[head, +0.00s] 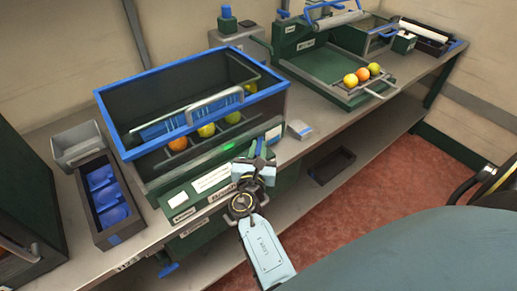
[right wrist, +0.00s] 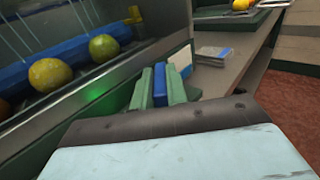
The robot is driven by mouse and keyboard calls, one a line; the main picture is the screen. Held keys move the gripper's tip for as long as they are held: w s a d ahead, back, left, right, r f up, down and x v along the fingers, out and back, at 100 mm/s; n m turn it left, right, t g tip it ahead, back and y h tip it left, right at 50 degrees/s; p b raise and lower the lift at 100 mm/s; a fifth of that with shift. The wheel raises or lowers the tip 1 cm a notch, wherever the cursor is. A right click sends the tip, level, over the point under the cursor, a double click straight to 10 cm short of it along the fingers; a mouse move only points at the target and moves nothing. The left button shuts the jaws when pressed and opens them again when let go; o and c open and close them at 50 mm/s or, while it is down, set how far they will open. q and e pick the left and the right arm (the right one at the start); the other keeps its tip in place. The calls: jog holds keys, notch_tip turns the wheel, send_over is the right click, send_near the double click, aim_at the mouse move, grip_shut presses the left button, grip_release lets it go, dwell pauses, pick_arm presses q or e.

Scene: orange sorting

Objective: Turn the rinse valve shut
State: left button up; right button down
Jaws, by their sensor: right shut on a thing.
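My right gripper (head: 260,157) is at the front right corner of the wash machine (head: 216,183), beside its label panel. In the right wrist view its two green fingers (right wrist: 160,88) are closed on a narrow blue handle (right wrist: 159,82), which appears to be the rinse valve's handle. The handle stands upright between the fingers. In the head view the gripper and wrist hide most of it, so its turn angle cannot be told. A green light (head: 228,147) glows on the machine just left of the gripper. My left gripper is not in view.
A blue-rimmed tank (head: 118,125) with several oranges and yellow-green fruit stands behind the panel. A dark tray with blue pieces (head: 122,238) is at left. A small white stack (head: 299,130) lies right of the gripper. A green station (head: 335,93) with fruit is farther right.

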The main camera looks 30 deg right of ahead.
jog(key=c, duration=1.4)
grip_release()
jog(key=p+v, duration=0.1)
jog(key=v, duration=0.6)
jog(key=shift+s+a, duration=0.15)
jog(key=shift+s, duration=0.05)
